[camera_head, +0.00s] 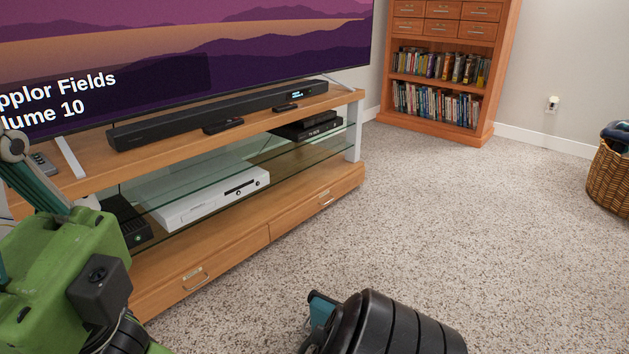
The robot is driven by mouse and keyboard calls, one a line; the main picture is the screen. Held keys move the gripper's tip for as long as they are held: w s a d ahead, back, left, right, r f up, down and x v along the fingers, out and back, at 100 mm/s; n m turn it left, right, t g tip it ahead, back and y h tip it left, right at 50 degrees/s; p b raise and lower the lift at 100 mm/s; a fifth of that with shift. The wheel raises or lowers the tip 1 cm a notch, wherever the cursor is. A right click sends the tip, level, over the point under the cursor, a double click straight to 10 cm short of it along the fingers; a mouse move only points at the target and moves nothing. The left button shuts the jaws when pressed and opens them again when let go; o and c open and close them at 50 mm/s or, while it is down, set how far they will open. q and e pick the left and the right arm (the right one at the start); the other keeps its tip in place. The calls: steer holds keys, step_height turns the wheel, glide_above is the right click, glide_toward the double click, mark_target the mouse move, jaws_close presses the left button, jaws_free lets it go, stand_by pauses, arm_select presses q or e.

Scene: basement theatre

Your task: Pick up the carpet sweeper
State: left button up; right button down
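I cannot pick out a carpet sweeper anywhere in the head view. A green and black part of my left arm fills the lower left corner, but no fingertips of my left gripper show. A black ribbed shape with a teal piece rises from the bottom edge right of centre; it looks like part of my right arm, and no fingertips show there either.
A wooden TV stand (205,257) with glass shelves runs along the left, holding a large television (250,50), soundbar (215,115) and white console (205,187). A bookcase (440,137) stands at the back. A wicker basket (608,178) is at right. The carpet (490,230) between is clear.

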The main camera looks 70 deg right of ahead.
arm_select(q)
jaws_close()
steer(key=shift+w+d+r, duration=0.1)
steer(key=shift+d+r, duration=0.05)
steer(key=shift+d, duration=0.25)
steer(key=shift+a, duration=0.3)
